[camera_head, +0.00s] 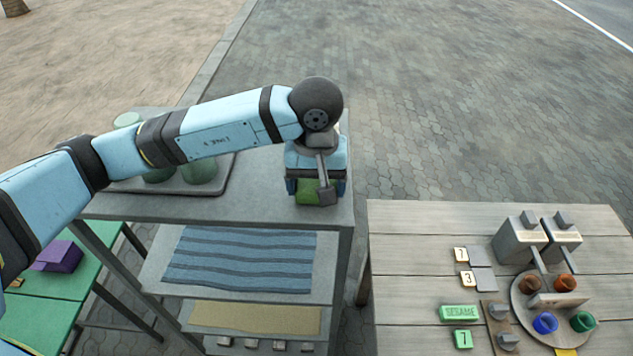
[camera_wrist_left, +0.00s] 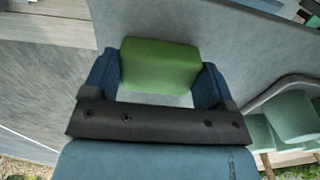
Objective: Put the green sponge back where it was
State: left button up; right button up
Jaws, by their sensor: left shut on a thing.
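The green sponge (camera_head: 304,190) is a small block between the fingers of my left gripper (camera_head: 317,190), over the right front part of the grey shelf unit's top (camera_head: 255,207). In the left wrist view the sponge (camera_wrist_left: 160,65) fills the space between both blue fingers, with the grey top behind it. My left gripper is shut on it. I cannot tell whether the sponge touches the top or hangs just above it. My right gripper is not in view.
A grey tray (camera_head: 222,187) with green rounded things stands left on the top, partly behind my arm. Lower shelves hold a blue striped cloth (camera_head: 240,260) and a yellowish cloth (camera_head: 255,318). A crowded wooden table (camera_head: 415,240) stands right; a green table (camera_head: 60,300) stands left.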

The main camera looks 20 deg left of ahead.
aim_at(316, 186)
pick_arm(q)
jog(key=shift+f, duration=0.2)
jog(key=o, duration=0.8)
jog(key=shift+c, duration=0.2)
jog(key=shift+r, duration=0.1)
jog(key=shift+r, duration=0.25)
notch_tip(316, 186, up, 12)
jog(key=p, duration=0.2)
jog(key=shift+f, duration=0.15)
